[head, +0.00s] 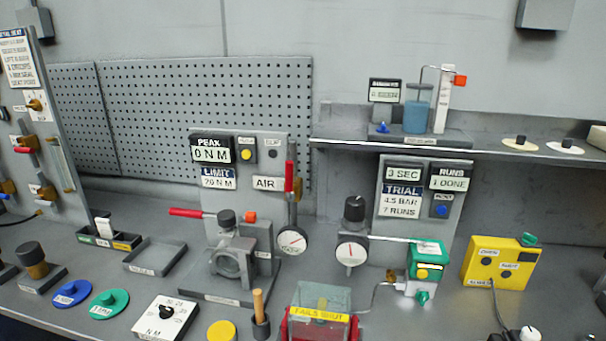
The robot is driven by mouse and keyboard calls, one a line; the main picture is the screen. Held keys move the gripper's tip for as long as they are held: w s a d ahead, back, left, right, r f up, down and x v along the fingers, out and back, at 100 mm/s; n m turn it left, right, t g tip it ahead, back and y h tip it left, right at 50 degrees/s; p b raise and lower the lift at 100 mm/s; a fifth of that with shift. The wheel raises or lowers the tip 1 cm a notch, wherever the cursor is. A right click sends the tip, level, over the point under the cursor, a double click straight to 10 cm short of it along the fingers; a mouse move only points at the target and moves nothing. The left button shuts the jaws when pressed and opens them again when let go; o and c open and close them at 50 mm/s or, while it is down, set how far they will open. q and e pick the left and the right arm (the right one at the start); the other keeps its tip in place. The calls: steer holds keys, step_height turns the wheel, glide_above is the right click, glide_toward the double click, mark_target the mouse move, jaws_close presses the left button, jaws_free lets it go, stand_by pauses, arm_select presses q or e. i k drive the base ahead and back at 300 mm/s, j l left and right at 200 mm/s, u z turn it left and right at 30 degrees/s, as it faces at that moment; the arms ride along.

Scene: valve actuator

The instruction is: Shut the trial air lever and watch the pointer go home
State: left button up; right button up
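The air lever (290,177) has a red handle that stands upright beside the AIR label (268,183). A round white gauge (292,241) hangs below it, with a thin pointer whose reading is too small to tell. The valve (232,260) sits on a dark base plate in front of the panel. A second red handle (187,212) points left from its top, and an orange-red block (250,217) is beside its dark cap. The trial panel (402,200) shows 3 sec, 4.5 bar and 1 done. Neither of my grippers is in view.
A second gauge (351,252) under a black knob stands right of the valve. A green-capped unit (426,260), a yellow box (500,263) and a clear box marked FAILS SHUT (321,298) stand nearby. A shelf (480,150) overhangs the right side. An empty tray (156,255) lies left.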

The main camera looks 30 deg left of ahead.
mark_target(290, 196)
steer(key=i+l+u, duration=0.15)
steer(key=u, duration=0.3)
steer(key=i+l+u, duration=0.15)
steer(key=u, duration=0.35)
